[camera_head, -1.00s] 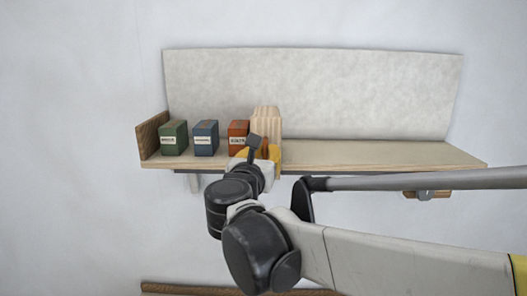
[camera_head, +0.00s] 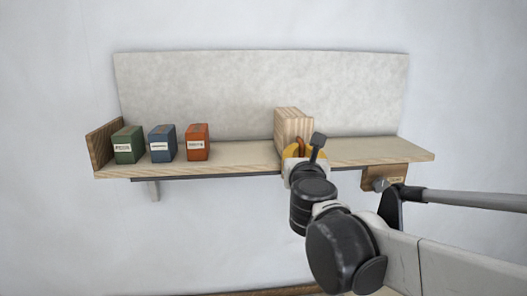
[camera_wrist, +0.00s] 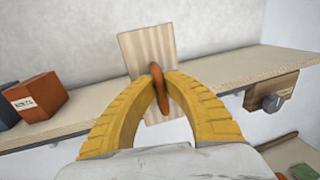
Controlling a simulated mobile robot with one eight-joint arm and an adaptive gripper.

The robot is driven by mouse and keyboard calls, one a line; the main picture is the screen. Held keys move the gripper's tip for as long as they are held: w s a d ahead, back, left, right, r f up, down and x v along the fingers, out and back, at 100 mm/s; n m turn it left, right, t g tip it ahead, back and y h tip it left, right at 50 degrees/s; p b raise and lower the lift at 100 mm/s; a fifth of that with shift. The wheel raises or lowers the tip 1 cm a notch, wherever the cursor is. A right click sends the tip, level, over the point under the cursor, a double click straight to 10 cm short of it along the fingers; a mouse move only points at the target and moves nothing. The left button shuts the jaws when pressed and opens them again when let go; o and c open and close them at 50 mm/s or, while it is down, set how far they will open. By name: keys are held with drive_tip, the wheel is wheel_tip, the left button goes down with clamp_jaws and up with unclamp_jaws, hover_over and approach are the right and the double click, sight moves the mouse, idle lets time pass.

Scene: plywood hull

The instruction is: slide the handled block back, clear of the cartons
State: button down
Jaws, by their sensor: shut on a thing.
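The handled block (camera_head: 292,124) is pale striped wood and stands upright on the shelf, right of the cartons with a wide gap. In the wrist view the block (camera_wrist: 147,48) leans slightly in the picture, and its brown handle (camera_wrist: 160,88) lies between my yellow fingers. My gripper (camera_wrist: 159,82) is shut on that handle. In the head view my gripper (camera_head: 301,152) partly hides the block's lower front. The green carton (camera_head: 128,145), blue carton (camera_head: 162,143) and orange carton (camera_head: 197,142) stand in a row at the left. The orange carton also shows in the wrist view (camera_wrist: 36,97).
The shelf (camera_head: 240,158) has a wooden end board (camera_head: 103,147) at left and a pale back panel (camera_head: 215,90). The shelf is bare between the orange carton and the block, and right of the block. A wooden piece with a knob (camera_head: 385,177) hangs below the right end.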

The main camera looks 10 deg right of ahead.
drive_tip(key=shift+d, duration=0.3)
drive_tip(key=c, duration=1.5)
unclamp_jaws()
drive_tip(key=shift+o, duration=0.2)
drive_tip(key=shift+a, duration=0.1)
drive_tip(key=v, duration=1.2)
